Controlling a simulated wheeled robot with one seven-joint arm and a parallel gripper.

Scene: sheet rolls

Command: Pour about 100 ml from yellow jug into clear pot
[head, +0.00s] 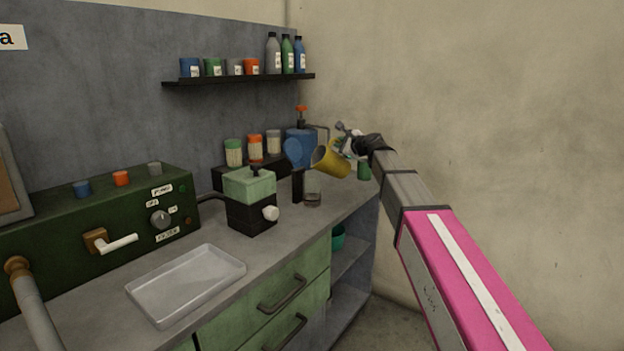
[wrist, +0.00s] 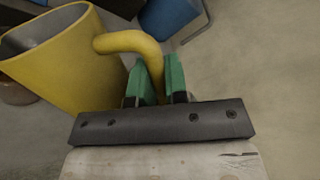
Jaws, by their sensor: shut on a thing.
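The yellow jug (head: 330,162) is tilted in the air with its mouth toward the left, above the clear pot (head: 313,188). The pot stands on the counter near its right end, with a darker layer low in it. In the wrist view the jug (wrist: 62,62) fills the left side, and its inside looks grey; no liquid can be made out. My gripper (head: 350,147) is shut on the jug's handle, with green fingers (wrist: 158,82) on both sides of it. No stream from the jug's lip can be made out.
A blue rounded vessel (head: 299,148) on a dark stand is close left of the jug. A black and green machine (head: 252,205) stands left of the pot. A metal tray (head: 187,284) lies in front. A shelf (head: 240,80) with containers hangs above.

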